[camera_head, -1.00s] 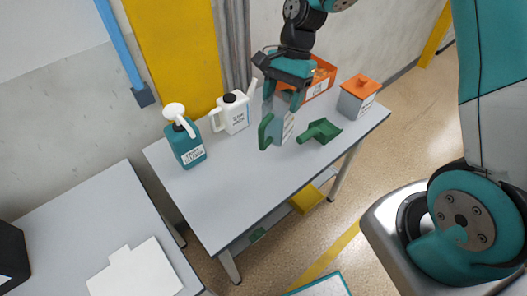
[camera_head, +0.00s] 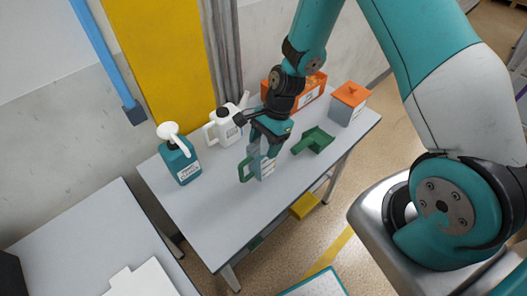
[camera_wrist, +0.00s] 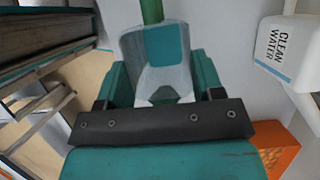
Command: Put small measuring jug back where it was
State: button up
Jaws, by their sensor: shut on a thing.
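The small measuring jug (camera_head: 266,168) is a grey, see-through vessel with a green handle and a white label. In the head view it is upright at the middle of the grey table (camera_head: 222,217), on or just above the top; I cannot tell which. My gripper (camera_head: 268,143) is shut on its upper part from above, with the green handle toward the left. In the wrist view the jug (camera_wrist: 160,60) sits between the teal fingers, and part of its green handle shows at the top edge.
A green scoop (camera_head: 314,141) lies close on the right. An orange bin (camera_head: 312,91) and an orange-lidded grey box (camera_head: 347,104) stand farther right. The table's front is clear.

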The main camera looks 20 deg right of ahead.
jog(key=shift+f+p, duration=0.45)
jog(key=shift+f, duration=1.95)
jog(key=shift+f, duration=0.2)
jog(key=o, duration=1.4)
jog(key=shift+r, duration=0.1)
jog(key=shift+r, duration=0.1)
